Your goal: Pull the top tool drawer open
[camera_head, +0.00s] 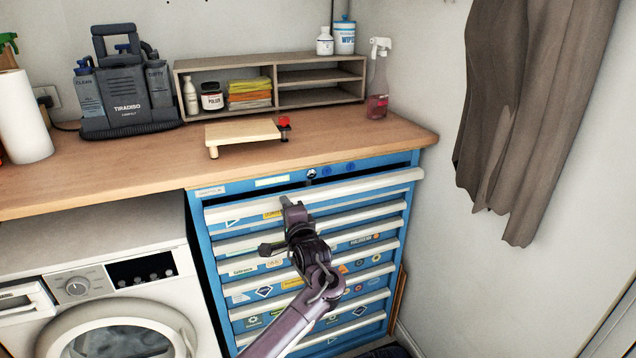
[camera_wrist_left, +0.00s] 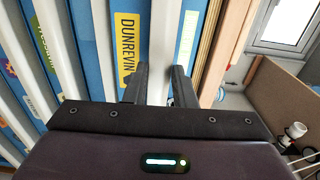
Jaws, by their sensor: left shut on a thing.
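The blue tool chest (camera_head: 196,220) stands under the wooden worktop, with several drawers that have long pale handles. The top drawer (camera_head: 365,186) sits a little forward of the drawers below, and a dark gap shows above its handle. My left gripper (camera_head: 290,209) is at the middle of this top drawer's handle. In the left wrist view the two dark fingers (camera_wrist_left: 159,88) are on either side of the pale handle strip (camera_wrist_left: 161,40), shut on it. The fingertip contact is partly hidden by the gripper body. My right gripper is not in view.
A washing machine (camera_head: 110,270) stands left of the chest. The worktop (camera_head: 120,165) above holds a small wooden stand (camera_head: 242,132), a shelf unit (camera_head: 300,108) and a spray bottle (camera_head: 377,85). A grey cloth (camera_head: 510,130) hangs on the right wall. Floor space in front is mostly out of view.

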